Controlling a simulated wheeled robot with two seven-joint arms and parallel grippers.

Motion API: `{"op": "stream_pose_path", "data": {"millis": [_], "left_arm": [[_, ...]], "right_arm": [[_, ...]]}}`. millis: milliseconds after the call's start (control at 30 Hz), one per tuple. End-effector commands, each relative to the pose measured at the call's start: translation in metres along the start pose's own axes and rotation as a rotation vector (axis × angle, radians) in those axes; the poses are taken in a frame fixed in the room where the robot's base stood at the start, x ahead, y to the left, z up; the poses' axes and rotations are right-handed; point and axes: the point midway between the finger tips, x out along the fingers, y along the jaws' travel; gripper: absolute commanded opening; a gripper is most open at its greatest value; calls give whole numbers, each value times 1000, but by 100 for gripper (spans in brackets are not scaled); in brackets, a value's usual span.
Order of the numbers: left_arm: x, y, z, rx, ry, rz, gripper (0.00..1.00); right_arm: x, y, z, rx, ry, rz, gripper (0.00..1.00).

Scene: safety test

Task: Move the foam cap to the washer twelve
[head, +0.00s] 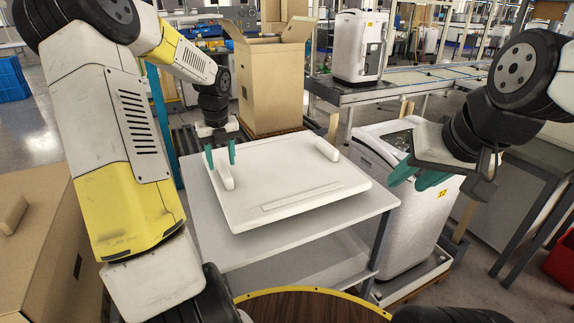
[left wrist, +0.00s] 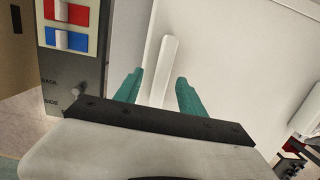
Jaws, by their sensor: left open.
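The foam cap (head: 290,180) is a flat white slab with raised bars, lying on a light grey table. My left gripper (head: 221,164) is open at its left edge. Its green fingers stand on either side of the left raised bar (head: 225,176). In the left wrist view the bar (left wrist: 165,65) shows between and beyond the fingers (left wrist: 158,90), with gaps on both sides. Washer twelve (head: 400,215) is a white machine with a yellow "12" label, right of the table. My right gripper (head: 407,184) is in front of this washer, its green fingers apart and empty.
The table (head: 255,247) has a lower shelf. An open cardboard box (head: 268,80) stands behind it, and another box (head: 45,250) is at the left. A second white washer (head: 358,45) stands on the conveyor (head: 420,77). A red bin (head: 560,262) is at the far right.

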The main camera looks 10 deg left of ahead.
Motion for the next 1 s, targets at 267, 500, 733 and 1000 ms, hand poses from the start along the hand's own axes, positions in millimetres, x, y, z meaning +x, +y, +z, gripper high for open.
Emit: {"op": "stream_pose_path", "data": {"millis": [267, 500, 733, 1000], "left_arm": [[38, -4, -2, -1, 0, -1, 47], [39, -4, -2, -2, -1, -1, 41], [38, -4, -2, -2, -1, -1, 0], [38, -4, -2, -2, -1, -1, 0]], "right_arm": [[0, 0, 0, 0, 0, 0, 36], [0, 0, 0, 0, 0, 0, 36], [0, 0, 0, 0, 0, 0, 36], [0, 0, 0, 0, 0, 0, 36]]}}
